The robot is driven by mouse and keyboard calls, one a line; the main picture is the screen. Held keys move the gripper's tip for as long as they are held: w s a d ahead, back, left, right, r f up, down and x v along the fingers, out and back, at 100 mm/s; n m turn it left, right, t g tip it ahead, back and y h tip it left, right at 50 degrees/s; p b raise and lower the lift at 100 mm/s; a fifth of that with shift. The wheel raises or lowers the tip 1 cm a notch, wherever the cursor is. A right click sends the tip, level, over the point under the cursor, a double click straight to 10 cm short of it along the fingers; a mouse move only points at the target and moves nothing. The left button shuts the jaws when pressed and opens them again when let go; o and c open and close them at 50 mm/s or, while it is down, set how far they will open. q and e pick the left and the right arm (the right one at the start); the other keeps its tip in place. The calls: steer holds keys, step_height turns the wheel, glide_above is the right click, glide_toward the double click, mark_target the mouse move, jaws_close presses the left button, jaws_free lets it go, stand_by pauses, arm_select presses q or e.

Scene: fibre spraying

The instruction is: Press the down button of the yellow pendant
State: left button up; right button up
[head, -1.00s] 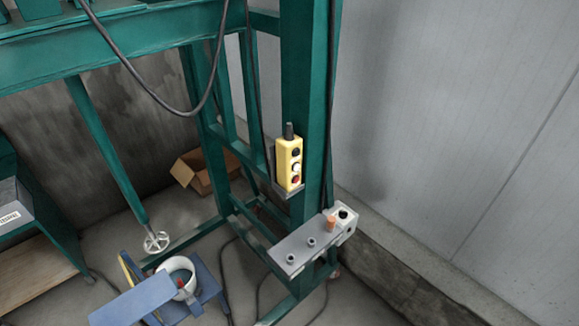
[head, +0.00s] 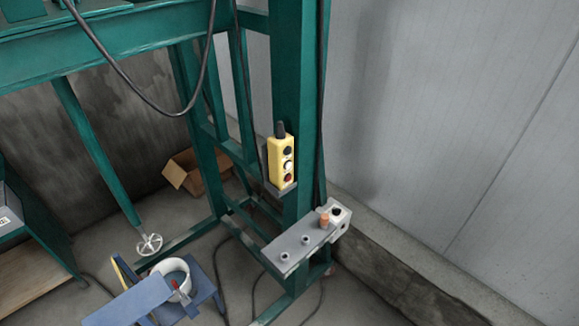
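The yellow pendant (head: 275,160) stands upright on a small bracket on the green post, right of the middle of the head view. Its face carries a dark button (head: 287,151) at the top, a white button (head: 287,165) in the middle and a red button (head: 288,178) at the bottom. A black cable boot sits on its top. I cannot read any marking that tells which button is down. Neither of my grippers shows in the head view.
A grey bracket (head: 290,251) with a white box (head: 340,214) sticks out below the pendant. A cardboard box (head: 185,174) lies behind. A wall (head: 450,110) closes the right side.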

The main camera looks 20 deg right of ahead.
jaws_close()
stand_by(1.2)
